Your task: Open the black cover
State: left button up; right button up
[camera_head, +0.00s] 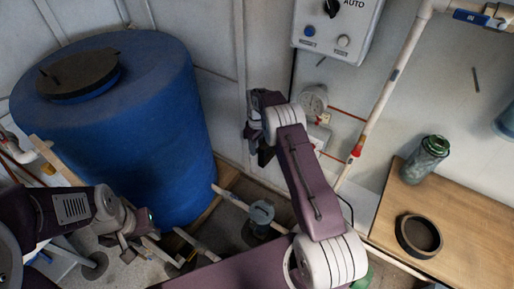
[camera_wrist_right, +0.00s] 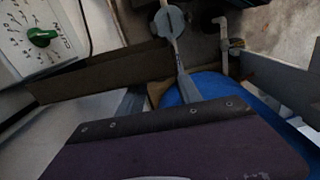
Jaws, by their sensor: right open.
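A round black cover (camera_head: 78,75) lies on top of the large blue tank (camera_head: 150,130) at the left of the head view. It appears flat on the tank's top. My right gripper (camera_head: 262,128) is open and empty, to the right of the tank near the wall and apart from the cover. In the right wrist view only part of the blue tank (camera_wrist_right: 210,86) shows, and the cover is not seen. My left gripper (camera_head: 138,240) is low in front of the tank, below the cover. Its jaw opening is too unclear to tell.
A control box (camera_head: 337,30) and white pipes are on the wall. A wooden table (camera_head: 465,240) at the right holds a green-capped bottle (camera_head: 426,160) and a black ring (camera_head: 418,236). Pipes and a pump (camera_head: 262,213) stand on the floor beside the tank.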

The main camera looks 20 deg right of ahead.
notch_tip(320, 180, up, 8)
jog(key=shift+f, duration=0.1)
jog(key=shift+a, duration=0.1)
dwell(0.3)
jog(key=s+a+r+t+p, duration=0.1)
jog(key=a+r+p, duration=0.2)
jog(key=r, duration=1)
jog(key=s+a+r, duration=0.2)
jog(key=s+r, duration=0.2)
jog(key=s, duration=0.3)
jog(key=s+f+m+p, duration=0.1)
jog(key=s+f+m, duration=0.2)
jog(key=s, duration=0.7)
jog(key=s+a+f+m, duration=0.1)
jog(key=s+f+m, duration=0.3)
jog(key=s, duration=0.6)
jog(key=shift+a+f+p, duration=0.3)
jog(key=shift+p, duration=0.05)
